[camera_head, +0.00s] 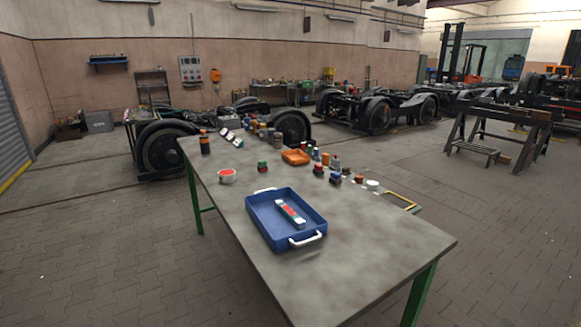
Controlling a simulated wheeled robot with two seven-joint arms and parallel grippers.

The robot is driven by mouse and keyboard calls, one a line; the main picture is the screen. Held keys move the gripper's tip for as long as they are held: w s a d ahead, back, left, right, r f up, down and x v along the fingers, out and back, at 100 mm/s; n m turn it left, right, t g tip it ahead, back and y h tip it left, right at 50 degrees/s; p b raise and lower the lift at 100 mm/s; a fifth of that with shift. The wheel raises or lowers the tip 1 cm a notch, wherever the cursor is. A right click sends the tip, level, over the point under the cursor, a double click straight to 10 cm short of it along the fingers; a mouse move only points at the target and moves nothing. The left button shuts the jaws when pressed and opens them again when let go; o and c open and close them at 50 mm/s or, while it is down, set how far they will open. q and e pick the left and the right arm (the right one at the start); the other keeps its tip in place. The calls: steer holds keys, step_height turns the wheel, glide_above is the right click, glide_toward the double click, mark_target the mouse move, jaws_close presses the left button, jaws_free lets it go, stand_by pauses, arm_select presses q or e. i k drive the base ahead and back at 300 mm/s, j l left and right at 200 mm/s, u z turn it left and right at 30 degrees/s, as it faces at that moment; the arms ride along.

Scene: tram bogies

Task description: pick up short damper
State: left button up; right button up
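I cannot tell for sure which thing is the short damper. A short bar-shaped item (290,214), white at its near end with red and green parts, lies in a blue tray (265,224) with white handles. The tray stands on a long grey worktable (385,250). Several small bottles, tins and jars stand along the table's far side, too small to identify. Neither of my grippers shows in the head view.
A white bowl with red contents (227,176) and a dark bottle (205,143) stand at the table's left. An orange tray (296,157) sits farther back. The table's near right is clear. Bogies (375,113) and a steel trestle (498,133) stand behind.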

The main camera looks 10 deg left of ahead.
mark_target(205, 140)
steer(key=i+j+z, duration=0.15)
steer(key=j, duration=0.3)
steer(key=i+j+z, duration=0.2)
steer(key=j, duration=0.35)
steer(key=i+j+z, duration=0.15)
steer(key=j, duration=0.35)
steer(key=i+j+z, duration=0.15)
steer(key=j, duration=0.4)
steer(key=i+j+z, duration=0.2)
steer(key=j, duration=0.4)
steer(key=j+z, duration=0.15)
steer(key=j, duration=0.4)
steer(key=i, duration=0.1)
